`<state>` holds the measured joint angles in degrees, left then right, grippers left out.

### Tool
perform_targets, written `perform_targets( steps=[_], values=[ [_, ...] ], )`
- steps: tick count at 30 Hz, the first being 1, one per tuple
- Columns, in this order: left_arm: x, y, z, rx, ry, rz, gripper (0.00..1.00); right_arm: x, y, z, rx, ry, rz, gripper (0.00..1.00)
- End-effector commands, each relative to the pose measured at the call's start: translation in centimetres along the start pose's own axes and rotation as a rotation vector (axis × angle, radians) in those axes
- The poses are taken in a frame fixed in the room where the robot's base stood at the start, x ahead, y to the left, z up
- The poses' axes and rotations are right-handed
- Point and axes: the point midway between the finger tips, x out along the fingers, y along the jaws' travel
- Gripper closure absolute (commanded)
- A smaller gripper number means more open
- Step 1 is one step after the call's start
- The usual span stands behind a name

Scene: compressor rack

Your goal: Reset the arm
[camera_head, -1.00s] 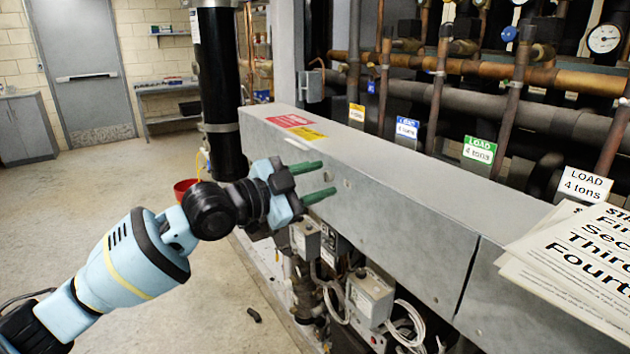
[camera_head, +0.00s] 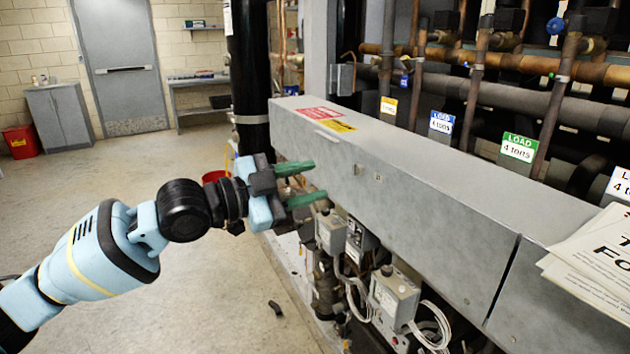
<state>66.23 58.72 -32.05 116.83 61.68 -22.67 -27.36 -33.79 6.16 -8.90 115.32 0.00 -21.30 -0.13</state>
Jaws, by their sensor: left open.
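My left arm comes in from the lower left. My left gripper (camera_head: 306,184) has two green fingers spread apart, with nothing between them. It is in front of the near side of the long grey metal box (camera_head: 400,190) on the compressor rack, near its far end. I cannot tell whether the fingertips touch the box. My right gripper is not in view.
Grey control boxes (camera_head: 390,297) with white cables hang below the long box. Papers (camera_head: 600,262) lie on its top at the right. Pipes with load labels (camera_head: 518,147) run behind. A black column (camera_head: 250,80) stands beyond. Open floor (camera_head: 190,310) lies left; a red bin (camera_head: 21,142) stands by the far wall.

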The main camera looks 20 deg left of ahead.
Motion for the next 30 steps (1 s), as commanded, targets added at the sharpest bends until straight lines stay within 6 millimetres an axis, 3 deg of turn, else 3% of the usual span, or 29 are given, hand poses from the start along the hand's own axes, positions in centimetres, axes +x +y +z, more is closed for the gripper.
perform_targets(
  steps=[17, 20, 30],
  values=[
    [0.2, 0.7, 0.6, -0.017, -0.005, 0.005, 0.59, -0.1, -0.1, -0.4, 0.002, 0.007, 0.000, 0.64],
    [0.5, 2.6, 1.9, -0.060, -0.019, 0.015, 0.59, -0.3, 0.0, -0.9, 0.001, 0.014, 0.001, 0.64],
    [-0.2, 13.9, 9.2, -0.297, -0.129, 0.023, 0.59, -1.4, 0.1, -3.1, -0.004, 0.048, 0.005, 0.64]
  ],
)
